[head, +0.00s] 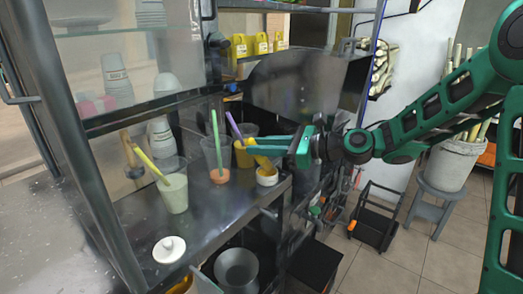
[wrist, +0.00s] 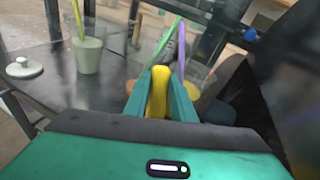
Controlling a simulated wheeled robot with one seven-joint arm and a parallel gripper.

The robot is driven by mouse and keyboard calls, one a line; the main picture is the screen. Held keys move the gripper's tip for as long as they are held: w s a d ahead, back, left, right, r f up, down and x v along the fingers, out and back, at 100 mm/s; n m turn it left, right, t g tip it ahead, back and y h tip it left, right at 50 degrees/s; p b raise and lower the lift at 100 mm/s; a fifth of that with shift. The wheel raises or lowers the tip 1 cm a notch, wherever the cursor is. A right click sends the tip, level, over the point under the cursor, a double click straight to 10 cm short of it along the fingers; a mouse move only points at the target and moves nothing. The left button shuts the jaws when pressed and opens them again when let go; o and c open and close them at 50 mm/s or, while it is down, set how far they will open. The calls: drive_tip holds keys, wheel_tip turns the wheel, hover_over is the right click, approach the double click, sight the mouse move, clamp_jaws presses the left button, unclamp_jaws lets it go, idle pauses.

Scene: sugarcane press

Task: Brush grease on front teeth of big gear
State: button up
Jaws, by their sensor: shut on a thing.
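My gripper (head: 254,146) is shut on a yellow handle (wrist: 158,92), seen upright between the green fingers in the wrist view. It looks like the brush's handle; its bristles are not clear in either view. In the head view the yellow piece (head: 261,161) shows at the fingers, just above a small white bowl (head: 267,180) at the counter's right edge. I cannot tell whether the brush touches the bowl or what is in it. No big gear can be made out in either view.
The dark counter (head: 205,209) holds a pale green drink (head: 174,194) with a yellow straw, clear cups with green and purple straws, and a white lid (head: 169,249). A metal post (head: 80,150) stands at left. A black crate (head: 374,218) and a stool (head: 430,205) are on the floor.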

drive_tip(key=shift+r, duration=3.05)
